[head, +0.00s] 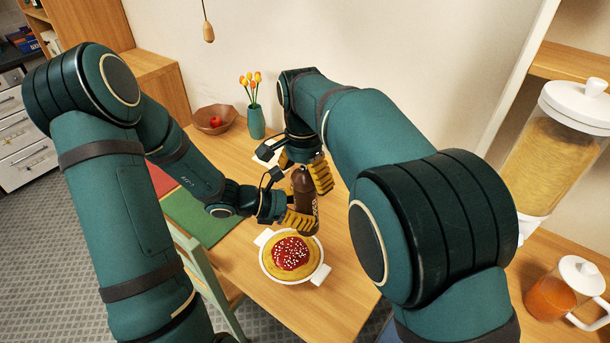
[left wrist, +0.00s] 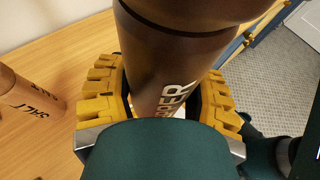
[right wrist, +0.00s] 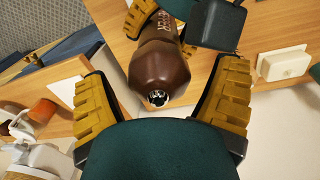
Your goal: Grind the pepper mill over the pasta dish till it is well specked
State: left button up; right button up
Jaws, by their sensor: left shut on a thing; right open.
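The dark brown pepper mill (head: 304,194) stands upright near the pasta dish (head: 266,272), a white two-handled dish of pasta with red sauce and white bits. Dark specks are too small to tell. My left gripper (head: 299,222) is shut around the mill's lower body. In the left wrist view the mill (left wrist: 170,60) shows part of its lettering between the yellow fingers. My right gripper (head: 306,170) is open at the mill's top. In the right wrist view the mill's head (right wrist: 160,72), with a metal knob, sits between the spread fingers, apart from them.
A wooden salt mill (left wrist: 30,95) stands on the table in the left wrist view. A vase of tulips (head: 256,120) and a bowl (head: 214,119) with a red fruit are at the back. A green placemat (head: 205,220) lies left. A white lidded dish (right wrist: 284,63) shows in the right wrist view.

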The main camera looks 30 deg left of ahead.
jog(key=shift+f, duration=0.1)
jog(key=c, duration=1.2)
jog(key=shift+m, duration=0.3)
jog(key=m, duration=1)
jog(key=shift+s+d, duration=0.1)
jog(key=shift+m, duration=0.3)
jog(key=o, duration=1.2)
